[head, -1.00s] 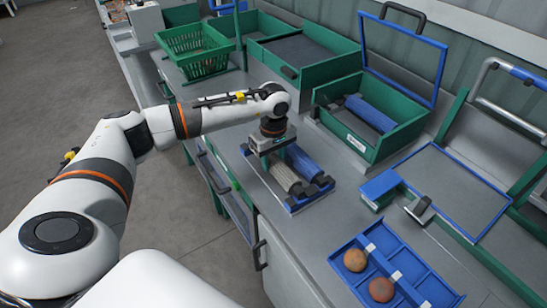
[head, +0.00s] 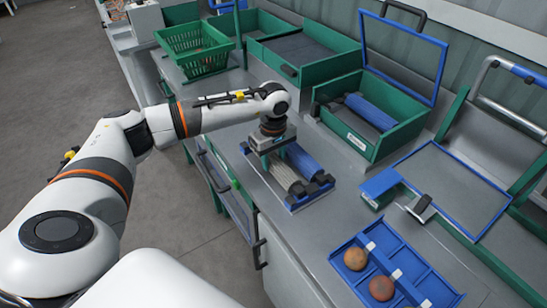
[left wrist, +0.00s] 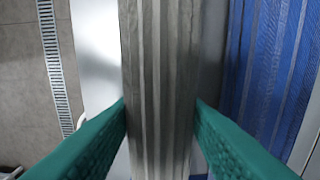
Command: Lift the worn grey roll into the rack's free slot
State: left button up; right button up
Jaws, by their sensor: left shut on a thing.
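The worn grey roll (head: 286,178) is ribbed and lies along the left side of the blue rack (head: 318,196), parallel to a blue roll (head: 303,160) in that rack. I cannot tell whether the grey roll is fully seated. My left gripper (head: 271,150) is over its far part, pointing down. In the left wrist view, the green fingers (left wrist: 160,104) are shut on the grey roll (left wrist: 158,60), one on each side. The blue roll (left wrist: 270,70) lies to its right, apart from the fingers. My right gripper is not in view.
A green open box (head: 372,146) with another blue roll (head: 370,112) stands behind right, its blue-framed lid (head: 437,75) raised. A green basket (head: 194,46) stands far back. The bench's left edge is close.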

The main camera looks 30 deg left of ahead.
pick_arm(q)
jog(key=shift+f, duration=0.2)
jog(key=o, duration=1.2)
jog(key=c, duration=0.3)
jog(key=shift+c, duration=0.2)
jog(key=shift+r+p, duration=1.8)
jog(key=shift+r, duration=1.7)
